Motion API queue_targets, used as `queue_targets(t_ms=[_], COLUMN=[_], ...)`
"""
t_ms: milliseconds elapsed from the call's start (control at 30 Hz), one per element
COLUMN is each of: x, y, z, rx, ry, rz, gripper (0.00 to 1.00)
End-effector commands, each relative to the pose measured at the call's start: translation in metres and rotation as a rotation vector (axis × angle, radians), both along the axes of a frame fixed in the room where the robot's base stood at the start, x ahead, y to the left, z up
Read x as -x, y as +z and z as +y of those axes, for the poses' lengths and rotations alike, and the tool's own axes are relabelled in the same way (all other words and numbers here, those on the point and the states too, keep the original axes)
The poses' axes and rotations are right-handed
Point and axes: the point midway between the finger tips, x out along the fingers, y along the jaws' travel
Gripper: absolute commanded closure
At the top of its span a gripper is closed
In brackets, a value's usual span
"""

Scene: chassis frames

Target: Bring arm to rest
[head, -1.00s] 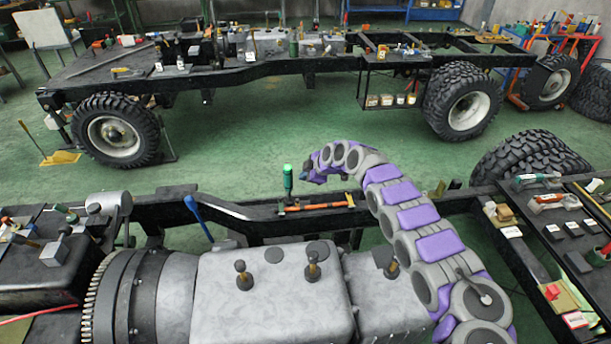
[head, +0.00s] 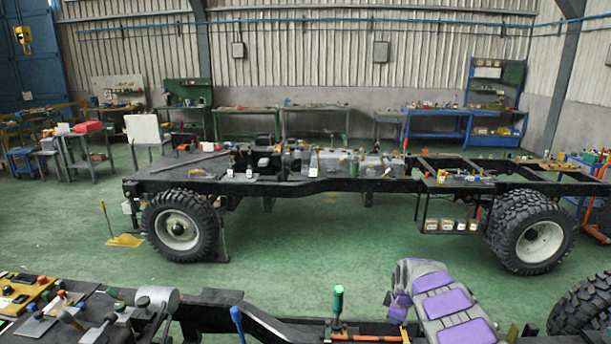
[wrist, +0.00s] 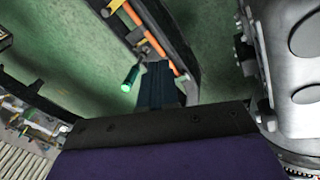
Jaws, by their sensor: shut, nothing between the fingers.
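My purple and grey arm (head: 440,295) arches over the near chassis at the lower right of the head view, its end bent down to the left. In the wrist view my gripper (wrist: 158,68) shows as dark jaws pressed together, with nothing between them. A green-handled tool (head: 338,300) stands upright on the near chassis rail, left of my arm. It also shows in the wrist view (wrist: 130,77), just left of the jaws and seemingly apart from them. My arm's base is out of the picture.
An orange bar (wrist: 163,50) lies along the rail beside the green tool. A grey metal housing (wrist: 302,50) is right of my gripper in the wrist view. A second chassis (head: 310,185) on large tyres stands beyond. Green floor (head: 290,235) between the chassis is clear.

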Motion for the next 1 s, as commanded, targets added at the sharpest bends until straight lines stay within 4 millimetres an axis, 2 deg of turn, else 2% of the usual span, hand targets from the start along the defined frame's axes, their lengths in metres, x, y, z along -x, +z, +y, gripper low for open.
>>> queue_targets(t_ms=[233, 500, 767, 1000], x=[0.040, 0.093, 0.154, 0.218], y=[0.047, 0.104, 0.155, 0.189], z=[-0.033, -0.048, -0.042, -0.022], rx=[0.093, 0.142, 0.139, 0.103], ry=[-0.205, -0.431, -0.635, -0.800], rz=[0.059, 0.089, 0.098, 0.116], gripper=[1.00, 1.00, 1.00, 1.00])
